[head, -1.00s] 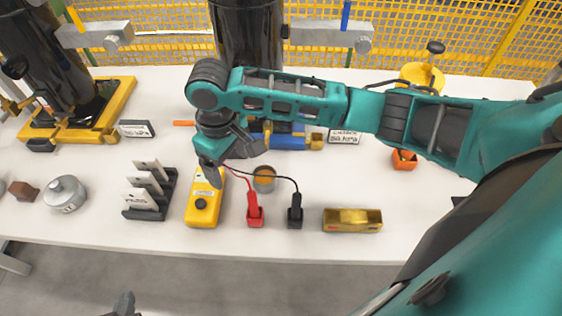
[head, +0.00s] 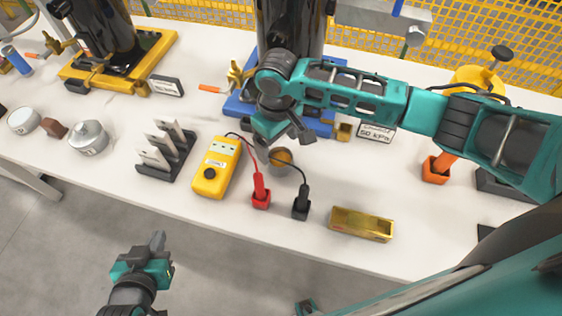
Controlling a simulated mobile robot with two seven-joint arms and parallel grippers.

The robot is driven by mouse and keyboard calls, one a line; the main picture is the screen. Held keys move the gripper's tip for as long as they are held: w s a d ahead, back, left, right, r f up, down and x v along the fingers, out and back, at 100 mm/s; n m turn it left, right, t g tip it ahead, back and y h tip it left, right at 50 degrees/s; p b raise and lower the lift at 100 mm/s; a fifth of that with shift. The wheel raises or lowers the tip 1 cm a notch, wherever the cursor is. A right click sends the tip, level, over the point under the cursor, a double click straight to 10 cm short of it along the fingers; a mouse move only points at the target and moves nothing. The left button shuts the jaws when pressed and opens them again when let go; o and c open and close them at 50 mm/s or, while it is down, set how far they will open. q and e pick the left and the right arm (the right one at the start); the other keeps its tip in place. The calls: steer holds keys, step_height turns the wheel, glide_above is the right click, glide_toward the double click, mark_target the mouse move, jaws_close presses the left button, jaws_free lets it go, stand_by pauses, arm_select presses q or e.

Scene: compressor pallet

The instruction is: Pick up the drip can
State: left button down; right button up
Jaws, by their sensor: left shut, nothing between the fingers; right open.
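A small grey can with amber contents (head: 281,163), which looks like the drip can, stands upright on the white table, behind the red and black probes. My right gripper (head: 283,139) is open, just above and behind the can in the head view, and covers part of its far side. I cannot tell whether a finger touches the can. My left gripper (head: 158,242) is shut and empty, low in front of the table's edge, far from the can.
A yellow meter (head: 217,168) stands left of the can, its leads running past it to a red probe holder (head: 261,199) and a black one (head: 301,208). A brass block (head: 361,224) lies at the right front. A blue-based column (head: 243,108) stands behind.

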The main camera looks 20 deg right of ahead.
mark_target(278, 164)
step_height(278, 164, down, 6)
steer(key=shift+f+b, duration=0.25)
steer(key=shift+b, duration=0.25)
steer(key=shift+s, duration=0.1)
steer(key=shift+c, duration=0.2)
steer(key=c, duration=1.1)
steer(key=shift+r, duration=0.15)
